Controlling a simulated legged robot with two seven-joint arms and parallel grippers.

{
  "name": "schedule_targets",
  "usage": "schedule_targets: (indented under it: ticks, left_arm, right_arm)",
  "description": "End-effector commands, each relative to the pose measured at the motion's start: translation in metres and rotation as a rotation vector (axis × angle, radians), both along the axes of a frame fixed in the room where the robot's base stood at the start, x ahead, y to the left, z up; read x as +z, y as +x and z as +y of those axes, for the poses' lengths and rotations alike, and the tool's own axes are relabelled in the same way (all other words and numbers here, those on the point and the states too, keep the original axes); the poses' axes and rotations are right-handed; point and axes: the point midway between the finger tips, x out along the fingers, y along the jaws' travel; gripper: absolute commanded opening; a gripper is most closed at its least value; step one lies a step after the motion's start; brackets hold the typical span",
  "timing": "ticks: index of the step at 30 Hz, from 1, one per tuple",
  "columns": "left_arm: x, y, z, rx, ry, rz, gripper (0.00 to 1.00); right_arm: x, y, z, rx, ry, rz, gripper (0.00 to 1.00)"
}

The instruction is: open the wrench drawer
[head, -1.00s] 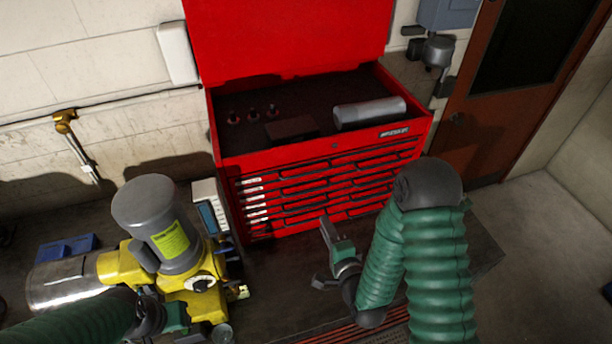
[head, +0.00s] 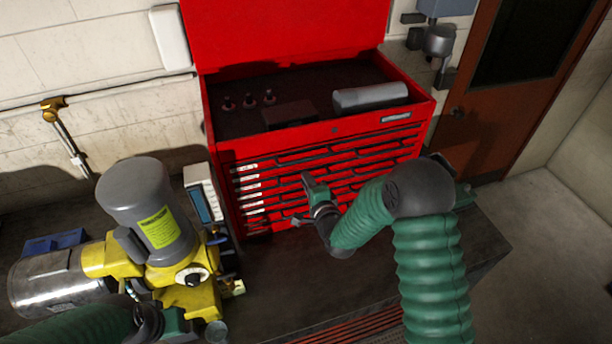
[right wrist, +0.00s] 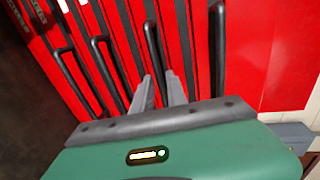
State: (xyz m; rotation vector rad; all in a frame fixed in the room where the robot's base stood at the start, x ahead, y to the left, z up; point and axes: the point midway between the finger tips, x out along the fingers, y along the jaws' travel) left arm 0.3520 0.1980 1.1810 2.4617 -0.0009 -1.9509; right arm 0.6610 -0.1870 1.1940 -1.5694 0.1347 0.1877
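The red tool chest (head: 222,160) stands at the back of the bench with its lid up and its rows of drawers shut. Small white labels (head: 247,183) run down the left drawers; their text is too small to read, so I cannot tell which is the wrench drawer. My right gripper (head: 302,200) is open and empty in front of the drawer fronts. In the right wrist view its two fingers (right wrist: 160,88) are apart, pointing at a dark drawer handle (right wrist: 154,45); contact is unclear. My left gripper (head: 172,322) is partly visible at the lower left, its fingers unclear.
A yellow and grey machine (head: 160,230) stands left of the chest, beside a white box with a blue panel (head: 203,203). A blue bin (head: 55,242) lies farther left. The dark bench top (head: 300,275) before the chest is clear.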

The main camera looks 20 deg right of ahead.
Motion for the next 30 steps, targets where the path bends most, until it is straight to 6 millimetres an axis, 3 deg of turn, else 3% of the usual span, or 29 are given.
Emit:
schedule_targets:
  ticks: [3,11,16,30]
  left_arm:
    - [0.0048,0.0,0.0,0.0,0.0,0.0,0.36]
    - [0.0042,-0.0001,0.0,0.0,0.0,0.0,0.36]
    - [0.0042,-0.0001,0.0,0.0,0.0,0.0,0.36]
    - [0.0041,0.0,0.0,0.0,0.0,0.0,0.36]
  right_arm:
    - [-0.0018,0.0104,0.0009,0.001,-0.001,0.001,0.18]
    - [-0.0029,0.0132,0.0004,0.0,-0.001,-0.001,0.18]
    - [-0.0034,0.0136,0.0005,0.0,-0.001,0.0,0.0]
    - [-0.0048,0.0124,0.0009,0.001,-0.001,0.003,0.0]
